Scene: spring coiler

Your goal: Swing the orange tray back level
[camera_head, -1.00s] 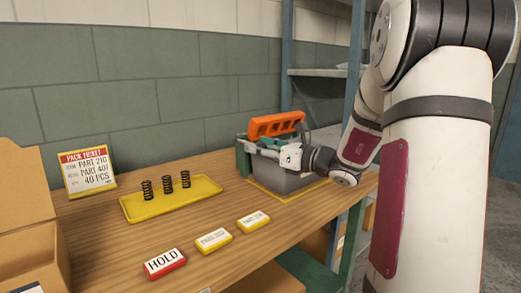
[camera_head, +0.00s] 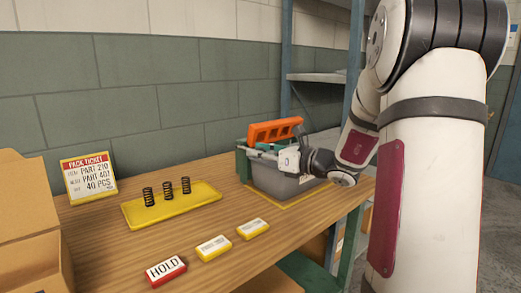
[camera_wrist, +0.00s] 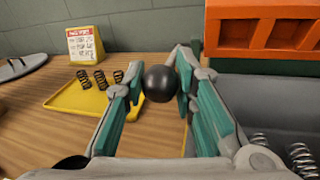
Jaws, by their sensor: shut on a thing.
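The orange tray (camera_head: 273,132) is tipped up on edge above the grey bin (camera_head: 282,181) at the table's right end; in the wrist view the tray (camera_wrist: 262,38) fills the upper right, its compartments facing me. My gripper (camera_head: 262,152) is in front of the tray. In the wrist view its teal-padded fingers (camera_wrist: 160,78) stand either side of a round black knob (camera_wrist: 160,84) and are shut on it. What the knob is fixed to is hidden. Springs (camera_wrist: 301,155) lie in the grey bin, below the tray.
A yellow tray (camera_head: 150,217) with three upright black springs stands left of the bin. A pack ticket (camera_head: 89,177), a red HOLD block (camera_head: 166,270) and two yellow label blocks (camera_head: 213,248) are on the table. A cardboard box (camera_head: 32,230) is at far left. Shelving rises behind.

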